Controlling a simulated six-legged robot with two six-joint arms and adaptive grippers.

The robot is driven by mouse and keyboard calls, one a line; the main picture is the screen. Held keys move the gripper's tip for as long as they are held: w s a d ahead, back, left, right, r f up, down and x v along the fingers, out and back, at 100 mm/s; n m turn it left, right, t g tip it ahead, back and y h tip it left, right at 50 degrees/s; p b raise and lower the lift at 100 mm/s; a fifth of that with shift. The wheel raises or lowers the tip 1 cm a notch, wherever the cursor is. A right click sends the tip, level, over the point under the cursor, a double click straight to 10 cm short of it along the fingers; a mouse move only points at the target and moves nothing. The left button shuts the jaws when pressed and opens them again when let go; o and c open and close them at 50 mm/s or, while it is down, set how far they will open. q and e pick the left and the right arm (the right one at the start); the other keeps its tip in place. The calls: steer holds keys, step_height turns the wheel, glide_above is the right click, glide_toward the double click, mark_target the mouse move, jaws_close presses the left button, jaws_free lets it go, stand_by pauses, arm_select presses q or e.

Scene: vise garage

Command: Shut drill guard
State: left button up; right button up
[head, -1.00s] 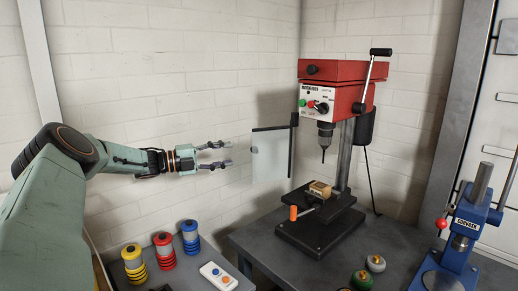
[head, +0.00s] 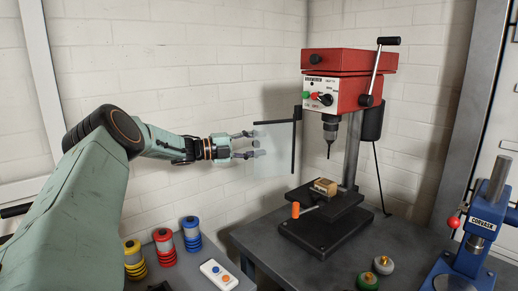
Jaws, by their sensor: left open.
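The drill guard (head: 273,151) is a clear panel with a dark frame along its top and right edges. It hangs on a dark upright post at the left of the red drill press (head: 338,78) and stands swung out to the left, away from the drill chuck (head: 330,128). My left gripper (head: 257,144) is open, with its fingers pointing right. Its fingertips overlap the left part of the panel in the head view; I cannot tell whether they touch it. My right gripper is not in view.
A wooden block (head: 325,186) sits on the drill table beside an orange-handled clamp (head: 296,210). A blue press (head: 480,230) stands at the right. Yellow, red and blue spools (head: 191,235) and a white button box (head: 218,275) are at the lower left. Two knobs (head: 383,265) lie in front.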

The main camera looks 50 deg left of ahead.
arm_select(q)
steer(key=shift+w+d, duration=0.1)
steer(key=shift+w, duration=0.1)
steer(key=shift+s+a, duration=0.4)
steer(key=shift+s, duration=0.05)
steer(key=shift+w+d, duration=0.4)
steer(key=shift+w, duration=0.05)
steer(key=c, duration=0.6)
steer(key=shift+s+a, duration=0.2)
steer(key=shift+a, duration=0.05)
jaws_close()
